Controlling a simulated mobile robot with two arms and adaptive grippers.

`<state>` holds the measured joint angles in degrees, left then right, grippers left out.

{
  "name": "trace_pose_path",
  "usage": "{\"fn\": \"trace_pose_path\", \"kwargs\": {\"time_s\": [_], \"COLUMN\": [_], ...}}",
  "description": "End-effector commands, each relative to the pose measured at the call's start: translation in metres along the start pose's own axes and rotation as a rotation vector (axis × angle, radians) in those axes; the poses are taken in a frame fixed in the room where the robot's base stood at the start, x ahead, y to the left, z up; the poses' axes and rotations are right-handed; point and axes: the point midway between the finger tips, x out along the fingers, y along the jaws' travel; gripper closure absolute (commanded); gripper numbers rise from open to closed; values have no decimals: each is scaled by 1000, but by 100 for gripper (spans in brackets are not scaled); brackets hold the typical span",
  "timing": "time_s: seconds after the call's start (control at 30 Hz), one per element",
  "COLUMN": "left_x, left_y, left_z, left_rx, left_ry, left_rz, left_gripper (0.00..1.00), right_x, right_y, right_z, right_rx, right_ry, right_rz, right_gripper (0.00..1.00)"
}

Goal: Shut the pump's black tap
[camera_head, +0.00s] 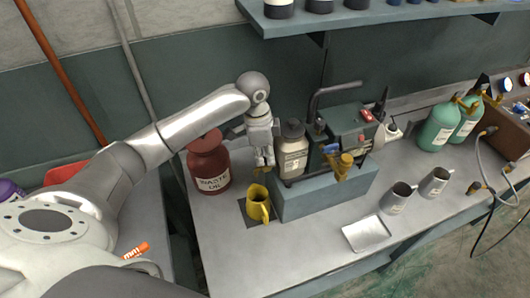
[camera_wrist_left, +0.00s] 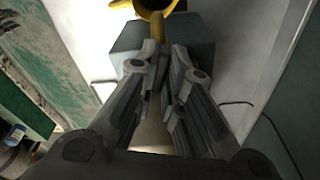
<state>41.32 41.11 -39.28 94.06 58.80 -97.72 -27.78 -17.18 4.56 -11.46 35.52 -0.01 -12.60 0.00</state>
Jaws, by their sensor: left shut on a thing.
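The pump (camera_head: 345,128) is dark green, with a black bent pipe, a red part and brass and blue fittings. It stands on a blue-grey block (camera_head: 325,192). My left gripper (camera_head: 263,164) points down at the pump's left end, beside a cream bottle (camera_head: 293,152). Its fingers (camera_wrist_left: 158,60) are closed together in the wrist view. They hide what they grip; the place fits the black tap, which I cannot see clearly. A yellow mug (camera_head: 257,202) stands below the fingertips, apart from them in the head view. It also shows in the wrist view (camera_wrist_left: 157,14). My right gripper is not in view.
A red waste oil jar (camera_head: 208,165) stands left of my gripper. A metal tray (camera_head: 366,234) and two grey mugs, one here (camera_head: 397,198) and one here (camera_head: 435,182), are at right. Green cylinders (camera_head: 437,126) stand farther right. The bench front (camera_head: 235,255) is clear.

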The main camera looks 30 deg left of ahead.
Motion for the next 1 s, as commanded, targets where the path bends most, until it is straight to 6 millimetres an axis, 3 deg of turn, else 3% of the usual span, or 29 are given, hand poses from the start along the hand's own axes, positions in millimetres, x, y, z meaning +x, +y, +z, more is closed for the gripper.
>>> {"fn": "trace_pose_path", "kwargs": {"time_s": [0.27,0.7,1.0], "left_x": [-1,-2,0], "left_y": [0,-1,-1], "left_z": [0,0,-1], "left_rx": [5,236,261], "left_ry": [-1,-1,1], "left_rz": [0,28,31], "left_gripper": [100,100,100], "right_x": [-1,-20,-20], "right_y": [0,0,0], "right_z": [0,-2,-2], "right_rx": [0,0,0], "right_ry": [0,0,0], "right_rz": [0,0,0], "right_gripper": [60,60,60]}}
